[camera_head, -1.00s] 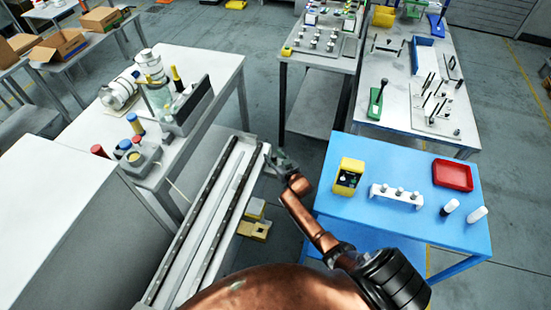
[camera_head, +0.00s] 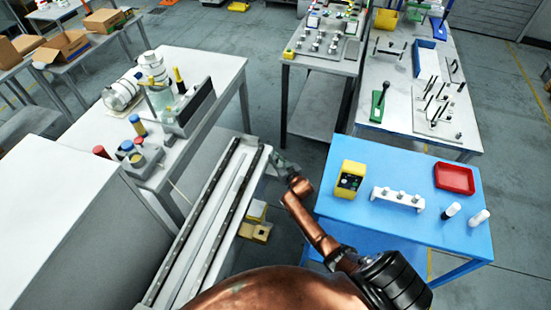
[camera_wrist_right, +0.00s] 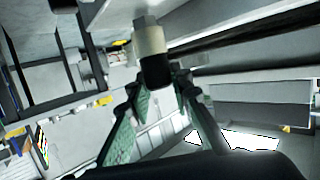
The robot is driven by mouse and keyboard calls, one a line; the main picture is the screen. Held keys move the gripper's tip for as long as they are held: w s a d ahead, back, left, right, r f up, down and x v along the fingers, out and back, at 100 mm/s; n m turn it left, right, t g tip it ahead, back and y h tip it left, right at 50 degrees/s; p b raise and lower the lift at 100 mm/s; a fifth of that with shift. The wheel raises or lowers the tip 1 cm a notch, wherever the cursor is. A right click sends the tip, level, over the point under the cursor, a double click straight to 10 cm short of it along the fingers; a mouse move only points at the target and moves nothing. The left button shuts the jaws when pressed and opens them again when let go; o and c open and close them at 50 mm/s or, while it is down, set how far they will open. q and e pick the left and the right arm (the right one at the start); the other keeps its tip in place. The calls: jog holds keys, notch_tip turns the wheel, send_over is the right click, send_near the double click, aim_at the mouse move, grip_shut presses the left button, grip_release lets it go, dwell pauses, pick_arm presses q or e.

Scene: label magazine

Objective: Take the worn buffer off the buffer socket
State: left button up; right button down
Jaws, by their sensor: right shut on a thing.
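My right gripper (camera_head: 279,163) is at the far end of the long rails, just to their right. In the right wrist view its green fingers (camera_wrist_right: 158,88) are shut on the black end of a small buffer (camera_wrist_right: 152,45). The buffer has a cream middle and a grey far end. I cannot tell whether its grey end is seated in the buffer socket or apart from it, or whether it is worn. The socket is not clearly seen. My left gripper is not in view.
The blue table (camera_head: 400,235) at right holds a yellow device (camera_head: 350,179), a white rack (camera_head: 397,199) with several posts, a red tray (camera_head: 454,178) and two loose white-and-black cylinders (camera_head: 479,217). The rail frame (camera_head: 205,227) and a cluttered bench (camera_head: 205,68) lie at left.

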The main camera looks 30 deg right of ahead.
aim_at(275, 157)
jog(key=shift+r+p, duration=2.5)
jog(key=shift+r, duration=0.35)
